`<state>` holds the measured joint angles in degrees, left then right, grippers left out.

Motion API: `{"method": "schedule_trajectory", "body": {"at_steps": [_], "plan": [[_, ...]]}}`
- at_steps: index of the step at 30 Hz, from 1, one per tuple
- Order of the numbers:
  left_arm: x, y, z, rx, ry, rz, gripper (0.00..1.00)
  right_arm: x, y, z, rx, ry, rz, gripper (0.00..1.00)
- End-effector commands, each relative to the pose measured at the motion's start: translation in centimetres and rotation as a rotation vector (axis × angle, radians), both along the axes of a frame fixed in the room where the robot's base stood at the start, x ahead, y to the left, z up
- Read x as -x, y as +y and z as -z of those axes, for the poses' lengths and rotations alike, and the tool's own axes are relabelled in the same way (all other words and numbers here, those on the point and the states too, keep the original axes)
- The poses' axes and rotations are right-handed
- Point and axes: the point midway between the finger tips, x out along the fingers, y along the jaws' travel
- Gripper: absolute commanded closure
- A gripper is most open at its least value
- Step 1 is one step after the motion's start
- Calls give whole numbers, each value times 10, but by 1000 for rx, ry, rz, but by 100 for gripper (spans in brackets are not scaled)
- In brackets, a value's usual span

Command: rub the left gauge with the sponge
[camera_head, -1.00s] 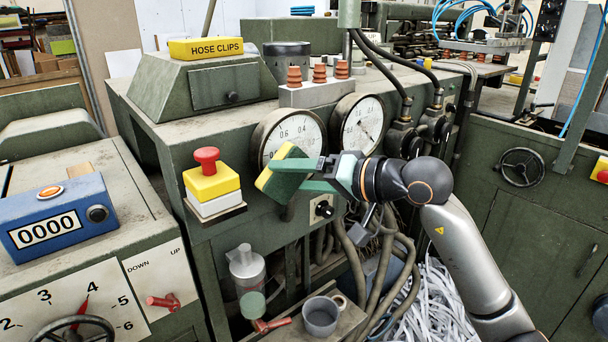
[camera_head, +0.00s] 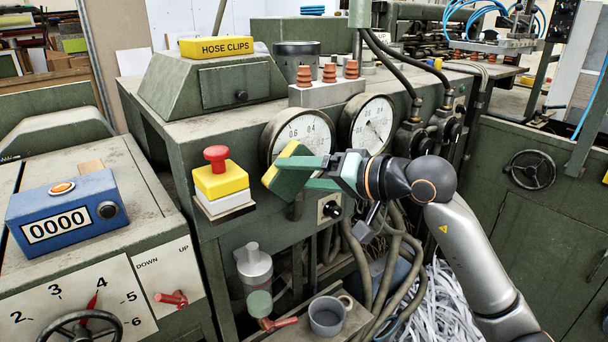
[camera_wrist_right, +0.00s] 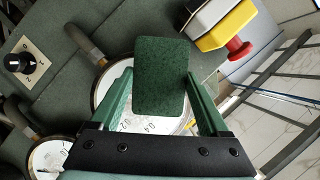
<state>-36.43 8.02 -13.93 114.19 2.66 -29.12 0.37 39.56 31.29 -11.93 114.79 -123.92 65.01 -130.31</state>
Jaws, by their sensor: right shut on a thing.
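The sponge (camera_head: 286,170), yellow on one side and green on the other, is held in my right gripper (camera_head: 312,172), whose green fingers are shut on it. The left gauge (camera_head: 293,127) is a round white dial with a dark rim on the green machine front. The sponge is in front of the gauge's lower part and hides some of it. In the right wrist view the sponge's green face (camera_wrist_right: 160,75) lies over the gauge dial (camera_wrist_right: 110,88). I cannot tell whether sponge and gauge touch. My left gripper is not in view.
The right gauge (camera_head: 372,118) is close beside the left one. A yellow block with a red button (camera_head: 219,178) is left of the sponge. A black knob (camera_head: 331,209), hoses (camera_head: 365,265) and a grey cup (camera_head: 326,316) are below.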

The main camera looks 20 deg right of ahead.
Motion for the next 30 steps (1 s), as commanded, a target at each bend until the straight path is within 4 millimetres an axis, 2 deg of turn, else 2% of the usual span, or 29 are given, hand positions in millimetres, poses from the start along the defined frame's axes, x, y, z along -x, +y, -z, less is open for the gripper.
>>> {"method": "schedule_trajectory", "body": {"at_steps": [19,30], "plan": [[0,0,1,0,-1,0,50,-11,3,0,0,0,1,65],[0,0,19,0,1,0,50,-19,-24,2,2,-1,2,65]]}}
